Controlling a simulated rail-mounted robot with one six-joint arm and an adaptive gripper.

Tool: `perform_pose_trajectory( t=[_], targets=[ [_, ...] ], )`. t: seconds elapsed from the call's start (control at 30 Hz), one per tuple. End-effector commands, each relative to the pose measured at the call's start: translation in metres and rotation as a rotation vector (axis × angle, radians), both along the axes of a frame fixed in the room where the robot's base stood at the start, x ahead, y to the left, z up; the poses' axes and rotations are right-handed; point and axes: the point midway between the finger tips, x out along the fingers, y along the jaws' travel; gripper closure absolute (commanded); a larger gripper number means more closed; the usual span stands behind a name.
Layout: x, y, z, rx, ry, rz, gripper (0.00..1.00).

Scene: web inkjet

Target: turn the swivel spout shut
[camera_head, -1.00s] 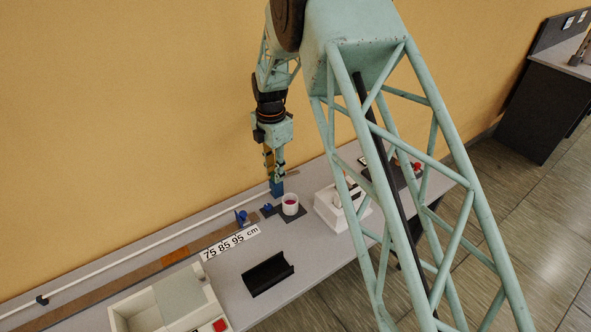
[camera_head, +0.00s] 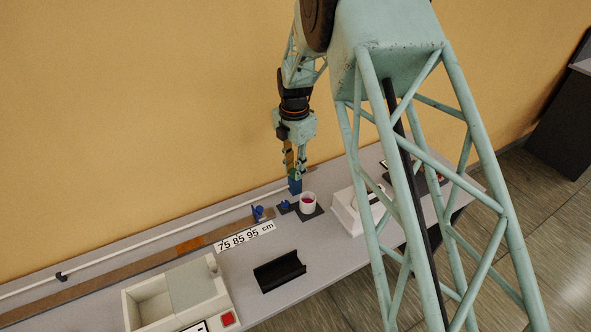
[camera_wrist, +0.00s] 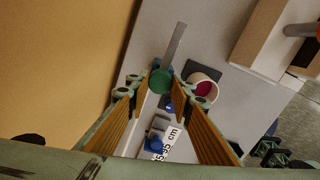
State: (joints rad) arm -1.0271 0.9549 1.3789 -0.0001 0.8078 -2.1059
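A round green cap (camera_wrist: 161,81) with a flat grey bar (camera_wrist: 175,45) behind it shows between my fingertips in the wrist view. It looks like the top of the swivel spout, but I cannot be sure. A blue upright body (camera_head: 295,187) stands directly below my gripper (camera_head: 296,172) in the head view. My gripper (camera_wrist: 158,88) points down with its two fingers apart, one on each side of the cap. I cannot tell whether either finger touches it. A white cup (camera_head: 308,203) with magenta contents stands just right of the blue body; it also shows in the wrist view (camera_wrist: 203,87).
A white pipe (camera_head: 160,238) runs along the back of the bench. A blue fitting (camera_head: 258,213) and a number label (camera_head: 245,237) lie left of the cup. A black trough (camera_head: 280,271), an open white box (camera_head: 130,310) and a white block (camera_head: 346,212) stand on the bench.

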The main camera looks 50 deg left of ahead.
Motion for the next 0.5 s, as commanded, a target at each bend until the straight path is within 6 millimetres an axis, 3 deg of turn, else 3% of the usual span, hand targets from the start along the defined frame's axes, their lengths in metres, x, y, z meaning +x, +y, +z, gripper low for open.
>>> perform_pose_trajectory(
  t=[0.17,0.5],
  targets=[
    [0.0001,0.0002,0.0002,0.0,0.0,0.0,0.65],
    [0.0001,0.0001,0.0009,0.0,0.0,0.0,0.65]
  ],
)
